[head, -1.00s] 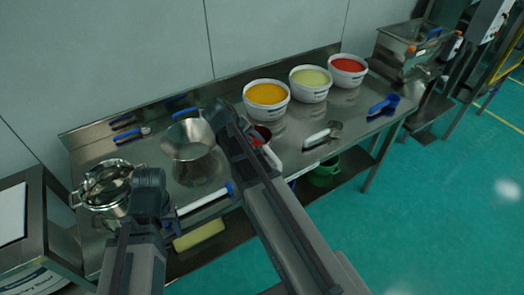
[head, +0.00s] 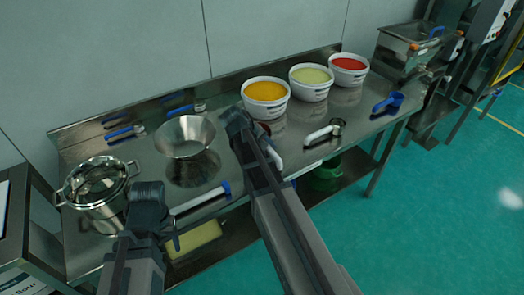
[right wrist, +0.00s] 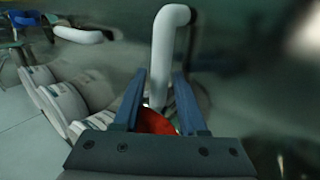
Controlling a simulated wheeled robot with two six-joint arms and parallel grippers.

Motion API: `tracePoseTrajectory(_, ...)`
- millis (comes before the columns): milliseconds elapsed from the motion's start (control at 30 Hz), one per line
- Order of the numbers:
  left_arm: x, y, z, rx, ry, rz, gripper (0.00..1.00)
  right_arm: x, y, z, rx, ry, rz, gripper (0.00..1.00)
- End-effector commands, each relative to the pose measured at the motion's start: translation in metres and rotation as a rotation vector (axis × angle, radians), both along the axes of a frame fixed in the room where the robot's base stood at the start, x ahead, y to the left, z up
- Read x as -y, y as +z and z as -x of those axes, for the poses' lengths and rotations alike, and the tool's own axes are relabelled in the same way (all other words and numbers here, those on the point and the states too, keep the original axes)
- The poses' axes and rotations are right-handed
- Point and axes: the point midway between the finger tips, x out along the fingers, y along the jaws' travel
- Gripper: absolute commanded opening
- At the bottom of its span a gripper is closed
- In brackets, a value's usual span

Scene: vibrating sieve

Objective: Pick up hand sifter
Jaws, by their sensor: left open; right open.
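A white-handled cup with a red inside, which looks like the hand sifter, is on the steel table; its handle (head: 274,157) shows beside my right arm and the cup is mostly hidden. In the right wrist view its bent white handle (right wrist: 161,55) and red inside (right wrist: 154,122) lie between the open fingers of my right gripper (right wrist: 160,100). Contact cannot be told. My right gripper's fingers are hidden by its arm in the head view. My left gripper (head: 172,236) is open at the table's front edge, away from the sifter.
Tubs of orange (head: 266,91), pale green (head: 311,76) and red (head: 348,64) contents stand behind. A steel bowl (head: 184,125), a lidded pot (head: 98,174) and a blue-ended white roller (head: 200,200) are left. A white-handled tool (head: 322,135) and blue scoop (head: 388,104) lie right.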

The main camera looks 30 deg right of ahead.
Motion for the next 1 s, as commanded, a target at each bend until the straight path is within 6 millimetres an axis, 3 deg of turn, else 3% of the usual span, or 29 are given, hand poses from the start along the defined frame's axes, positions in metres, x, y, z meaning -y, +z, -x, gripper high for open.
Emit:
tracePoseTrajectory(67,0.0,-0.0122,0.0,0.0,0.0,0.0,0.64,0.0056,-0.0122,-0.0001,0.0,-0.001,0.0,0.41)
tracePoseTrajectory(333,0.0001,-0.0112,0.0,0.0,0.0,0.0,0.64,0.0077,-0.0112,-0.0001,-0.001,0.001,0.0,0.41)
tracePoseTrajectory(567,0.0001,-0.0112,0.0,0.0,0.0,0.0,0.64,0.0075,-0.0112,-0.0001,-0.001,-0.001,0.0,0.02)
tracePoseTrajectory(600,0.0001,-0.0112,0.0,0.0,0.0,0.0,0.64,0.0075,-0.0112,-0.0001,-0.001,-0.001,0.0,0.0)
tracePoseTrajectory(1000,0.0001,-0.0111,0.0,0.0,0.0,0.0,0.64,0.0075,-0.0111,-0.0002,0.0,0.0,0.0,0.0)
